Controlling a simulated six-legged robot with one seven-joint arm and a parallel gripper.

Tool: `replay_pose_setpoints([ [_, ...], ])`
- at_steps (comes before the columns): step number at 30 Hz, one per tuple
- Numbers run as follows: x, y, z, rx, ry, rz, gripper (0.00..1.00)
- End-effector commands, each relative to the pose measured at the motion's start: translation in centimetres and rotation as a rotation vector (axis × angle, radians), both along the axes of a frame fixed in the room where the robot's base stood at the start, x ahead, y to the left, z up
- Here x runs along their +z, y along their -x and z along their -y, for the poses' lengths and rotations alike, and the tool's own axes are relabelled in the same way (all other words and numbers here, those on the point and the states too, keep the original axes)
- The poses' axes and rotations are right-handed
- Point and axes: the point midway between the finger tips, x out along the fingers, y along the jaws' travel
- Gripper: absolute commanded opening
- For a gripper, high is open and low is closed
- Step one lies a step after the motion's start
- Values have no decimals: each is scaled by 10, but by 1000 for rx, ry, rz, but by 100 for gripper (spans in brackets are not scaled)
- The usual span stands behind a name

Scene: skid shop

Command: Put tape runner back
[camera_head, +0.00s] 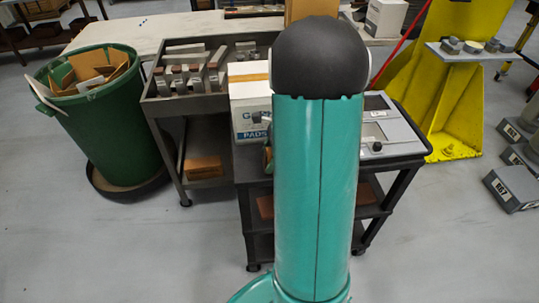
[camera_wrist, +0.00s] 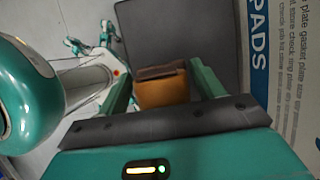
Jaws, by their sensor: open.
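In the wrist view, an orange-tan blocky object (camera_wrist: 162,88) with a dark brown top lies between the two teal fingers of my gripper (camera_wrist: 161,68). It may be the tape runner, but I cannot tell for sure. The fingers are apart, with a gap at least on the right side of the object. A dark grey cart top (camera_wrist: 175,30) shows beyond it. In the head view my teal arm covers the middle of the cart, and the gripper and this object are mostly hidden behind it.
A white-blue PADS box (camera_head: 248,108) stands on the black cart; its printed side (camera_wrist: 283,70) is close right of my gripper. A grey tray (camera_head: 388,132) is at the cart's right. A tool cart (camera_head: 163,112), green bin (camera_head: 105,125) and yellow stand (camera_head: 455,110) surround it.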

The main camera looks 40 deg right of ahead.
Motion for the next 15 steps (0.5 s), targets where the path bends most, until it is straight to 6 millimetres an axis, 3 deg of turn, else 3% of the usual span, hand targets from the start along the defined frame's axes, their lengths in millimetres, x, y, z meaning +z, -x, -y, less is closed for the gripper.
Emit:
replay_pose_setpoints([
  [7, 18, 3, 5, -1, 2, 3, 67],
  [15, 71, 15, 24, -1, 4, 4, 67],
])
